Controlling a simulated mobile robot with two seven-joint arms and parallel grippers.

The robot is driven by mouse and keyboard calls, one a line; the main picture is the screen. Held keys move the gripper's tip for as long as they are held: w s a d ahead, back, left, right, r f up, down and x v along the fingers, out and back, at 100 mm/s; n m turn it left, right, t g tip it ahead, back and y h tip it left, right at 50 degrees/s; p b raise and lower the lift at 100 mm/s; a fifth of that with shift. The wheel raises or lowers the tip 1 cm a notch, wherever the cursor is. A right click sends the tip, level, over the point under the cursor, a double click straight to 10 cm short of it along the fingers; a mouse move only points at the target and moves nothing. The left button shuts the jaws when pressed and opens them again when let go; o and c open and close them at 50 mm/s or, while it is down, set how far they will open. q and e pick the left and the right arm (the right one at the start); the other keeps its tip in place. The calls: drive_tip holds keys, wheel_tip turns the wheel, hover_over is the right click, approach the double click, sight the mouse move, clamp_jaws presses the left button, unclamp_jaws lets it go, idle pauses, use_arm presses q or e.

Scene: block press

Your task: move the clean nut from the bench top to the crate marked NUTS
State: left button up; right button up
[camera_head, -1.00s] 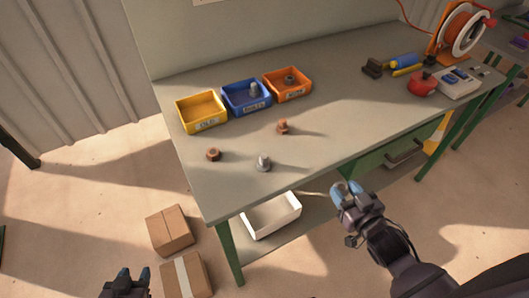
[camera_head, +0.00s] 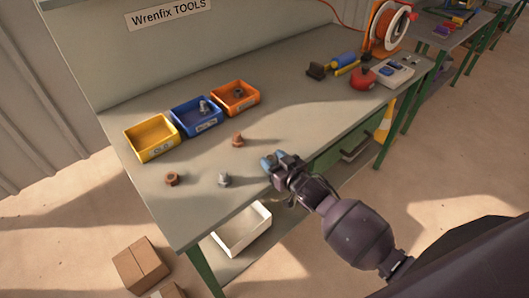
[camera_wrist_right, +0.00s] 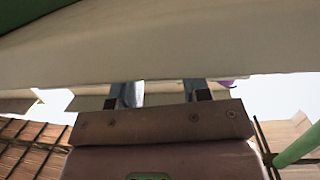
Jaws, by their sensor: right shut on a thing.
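The orange crate (camera_head: 249,101) at the back of the bench top (camera_head: 300,115) has a small label; its print is too small to read surely. A grey nut (camera_head: 239,93) is in it. I make out no clean nut on the open bench top. A rusty nut (camera_head: 172,179), a grey bolt (camera_head: 224,180) and a rusty bolt (camera_head: 238,140) stand there. My right gripper (camera_head: 273,158) is at the bench's front edge, right of the grey bolt. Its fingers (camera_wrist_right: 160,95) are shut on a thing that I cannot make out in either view. My left gripper is out of view.
A blue crate (camera_head: 208,125) holding a bolt and an empty yellow crate (camera_head: 154,157) stand left of the orange one. A red object (camera_head: 362,79), tools and a cable reel stand at the right end. A white bin (camera_head: 235,240) is below the bench.

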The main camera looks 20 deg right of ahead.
sight(268, 155)
drive_tip(key=x, duration=0.4)
drive_tip(key=shift+w+a+r, duration=0.1)
drive_tip(key=shift+w+r, duration=0.15)
drive_tip(key=shift+w, duration=0.15)
drive_tip(key=shift+s+f, duration=0.2)
drive_tip(key=shift+f, duration=0.05)
drive_tip(key=shift+f, duration=0.15)
drive_tip(key=o, duration=1)
drive_tip(key=shift+c, duration=0.2)
drive_tip(key=v, duration=1.2)
drive_tip(key=shift+p, duration=0.3)
